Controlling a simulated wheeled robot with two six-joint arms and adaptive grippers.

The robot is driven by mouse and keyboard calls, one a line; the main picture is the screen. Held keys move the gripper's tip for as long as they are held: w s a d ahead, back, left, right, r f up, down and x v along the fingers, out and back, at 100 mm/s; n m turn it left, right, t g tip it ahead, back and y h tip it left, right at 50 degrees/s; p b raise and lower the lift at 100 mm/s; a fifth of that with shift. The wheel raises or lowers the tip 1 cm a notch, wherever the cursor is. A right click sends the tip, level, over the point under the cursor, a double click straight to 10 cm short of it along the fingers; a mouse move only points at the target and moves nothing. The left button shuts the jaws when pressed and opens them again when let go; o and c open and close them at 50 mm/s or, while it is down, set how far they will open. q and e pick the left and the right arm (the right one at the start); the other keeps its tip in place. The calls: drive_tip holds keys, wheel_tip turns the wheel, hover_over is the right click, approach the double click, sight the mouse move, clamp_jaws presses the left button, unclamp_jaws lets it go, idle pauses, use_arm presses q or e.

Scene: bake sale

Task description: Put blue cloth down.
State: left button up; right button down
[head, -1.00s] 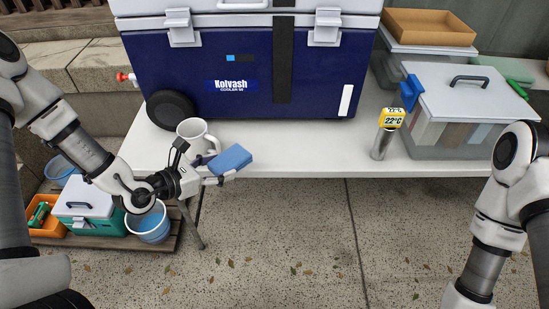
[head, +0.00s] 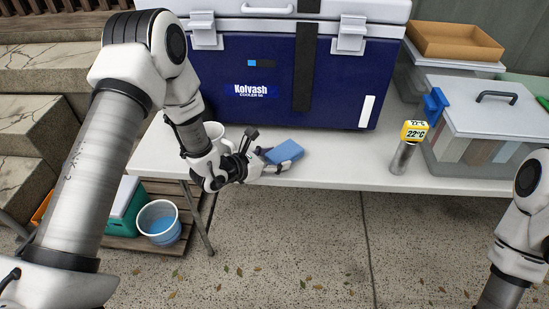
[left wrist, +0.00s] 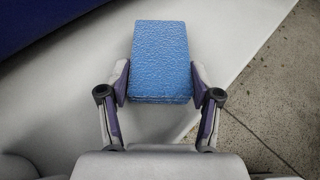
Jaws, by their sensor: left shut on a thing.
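The blue cloth (head: 284,152) is a folded, flat rectangular pad. My left gripper (head: 276,164) is shut on it and holds it over the white table (head: 350,177), close to the front edge. In the left wrist view the cloth (left wrist: 160,58) sticks out forward between the two fingers (left wrist: 160,85), with the pale table top behind it. I cannot tell whether the cloth touches the table. My right arm shows at the right edge of the head view, but its gripper is out of frame.
A white mug (head: 214,131) stands just left of the cloth, partly hidden by my left arm. A large blue cooler (head: 340,85) stands behind. A thermometer (head: 405,150) and a lidded clear bin (head: 480,145) stand to the right. The front strip between cloth and thermometer is clear.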

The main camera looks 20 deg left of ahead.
use_arm(q)
drive_tip(key=shift+f, duration=0.2)
drive_tip(key=o, duration=0.8)
drive_tip(key=shift+c, duration=0.2)
drive_tip(key=shift+r, duration=0.1)
